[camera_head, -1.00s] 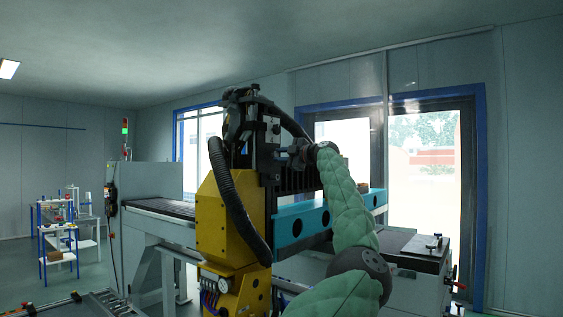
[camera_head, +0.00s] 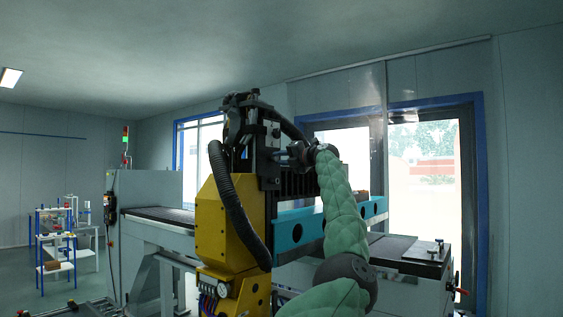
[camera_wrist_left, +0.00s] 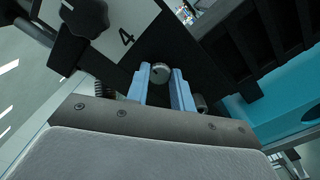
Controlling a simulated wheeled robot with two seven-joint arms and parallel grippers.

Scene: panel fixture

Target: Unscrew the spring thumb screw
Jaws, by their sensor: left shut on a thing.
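The spring thumb screw (camera_wrist_left: 161,72) shows in the left wrist view as a small round knurled knob on a dark panel, below the number 4. My left gripper (camera_wrist_left: 162,84) has its two light blue fingers on either side of the knob, shut on it. In the head view my left gripper (camera_head: 283,157) is at the right side of the black head on the yellow machine; the screw is too small to make out there. My right gripper is in neither view.
The yellow machine (camera_head: 222,232) carries a thick black hose (camera_head: 229,195). A turquoise beam (camera_head: 300,228) runs behind my green arm. A black star knob (camera_wrist_left: 86,17) is close by at the upper left of the wrist view. Shelves (camera_head: 55,240) stand far left.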

